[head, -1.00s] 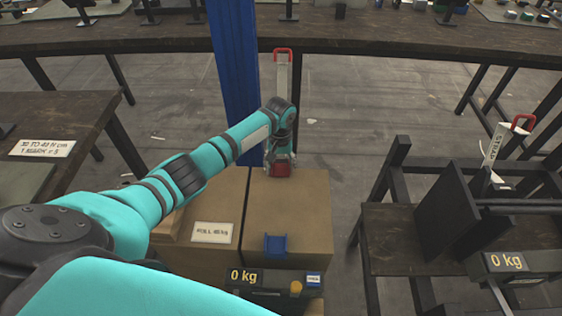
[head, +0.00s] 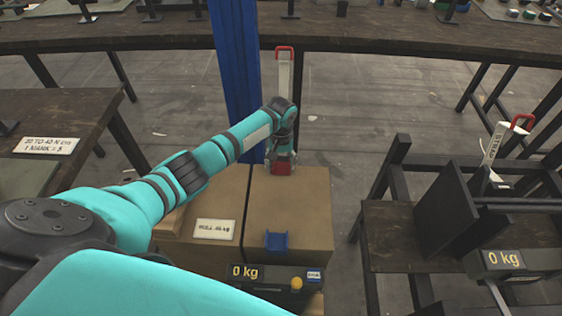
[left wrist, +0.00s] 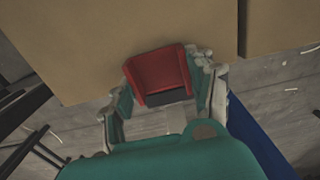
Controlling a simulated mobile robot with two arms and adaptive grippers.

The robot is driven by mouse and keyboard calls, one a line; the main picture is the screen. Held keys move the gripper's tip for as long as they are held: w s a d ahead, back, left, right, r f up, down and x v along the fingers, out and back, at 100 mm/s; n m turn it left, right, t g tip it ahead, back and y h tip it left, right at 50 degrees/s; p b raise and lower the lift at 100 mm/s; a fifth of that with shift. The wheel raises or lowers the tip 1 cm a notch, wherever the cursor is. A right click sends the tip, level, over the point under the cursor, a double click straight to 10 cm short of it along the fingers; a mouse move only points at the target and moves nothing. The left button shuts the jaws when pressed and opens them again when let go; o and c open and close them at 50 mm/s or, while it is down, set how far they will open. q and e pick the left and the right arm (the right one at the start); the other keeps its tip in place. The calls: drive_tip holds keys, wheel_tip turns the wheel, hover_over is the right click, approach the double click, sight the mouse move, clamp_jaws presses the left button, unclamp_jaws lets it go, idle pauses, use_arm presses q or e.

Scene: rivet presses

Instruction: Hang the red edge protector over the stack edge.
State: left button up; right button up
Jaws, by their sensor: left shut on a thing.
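The red edge protector (head: 282,169) is at the far edge of the right-hand cardboard box (head: 290,208) of the stack. In the left wrist view the red protector (left wrist: 158,75) sits between the two fingers, over the box's edge, with a dark lower strip. My left gripper (head: 281,158) points down at that edge and is shut on the protector. I cannot tell whether the protector rests on the cardboard or hovers just above it. The right gripper is out of view.
A blue protector (head: 276,242) sits on the box's near edge. A second cardboard box (head: 206,243) with a label adjoins on the left. A blue post (head: 236,80) stands just behind the stack. A dark bench (head: 390,225) is at right, with floor between.

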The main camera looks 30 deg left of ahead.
use_arm(q)
drive_tip(key=o, duration=1.2)
wheel_tip(320, 180, up, 12)
